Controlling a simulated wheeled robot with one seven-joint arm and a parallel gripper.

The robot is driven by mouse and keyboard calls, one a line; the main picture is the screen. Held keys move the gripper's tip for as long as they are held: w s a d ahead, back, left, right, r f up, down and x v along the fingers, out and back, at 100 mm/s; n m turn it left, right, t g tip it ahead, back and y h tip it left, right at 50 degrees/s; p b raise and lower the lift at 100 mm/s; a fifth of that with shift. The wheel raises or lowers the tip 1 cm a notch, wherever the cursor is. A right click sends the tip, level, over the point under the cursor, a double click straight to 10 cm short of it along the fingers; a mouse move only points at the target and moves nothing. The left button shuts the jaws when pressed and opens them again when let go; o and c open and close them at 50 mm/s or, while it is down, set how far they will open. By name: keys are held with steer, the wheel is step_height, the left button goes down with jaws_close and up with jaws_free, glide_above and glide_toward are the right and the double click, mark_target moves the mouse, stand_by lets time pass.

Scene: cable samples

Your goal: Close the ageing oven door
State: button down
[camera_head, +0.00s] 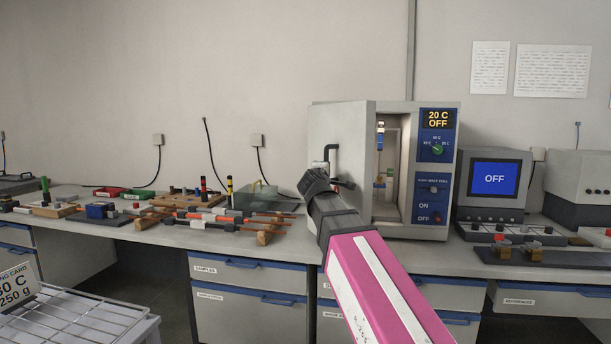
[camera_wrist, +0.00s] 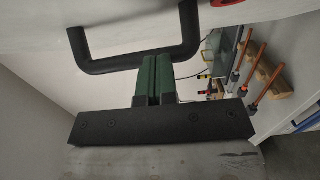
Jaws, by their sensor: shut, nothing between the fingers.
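The ageing oven (camera_head: 439,178) stands on the bench, with its display reading 20 C OFF. Its pale grey door (camera_head: 345,122) stands partly open, swung out to the left, and the lit interior shows through a tall gap on its right. A black bar handle (camera_head: 335,153) is on the door's outer face. My gripper (camera_head: 325,172) is at the door's front beside the handle. In the wrist view its green fingers (camera_wrist: 155,68) are together and empty, their tips close to the handle (camera_wrist: 82,45). Whether they touch the handle or door, I cannot tell.
Cable samples on wooden stands (camera_head: 225,222) and a clear box (camera_head: 262,197) lie on the bench left of the oven. A monitor reading OFF (camera_head: 494,180) stands close on the right. A wire rack (camera_head: 70,312) is at the lower left.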

steer(key=w+d, duration=0.8)
steer(key=d, duration=0.4)
steer(key=w+d, duration=0.9)
steer(key=d, duration=0.3)
steer(key=shift+a, duration=0.1)
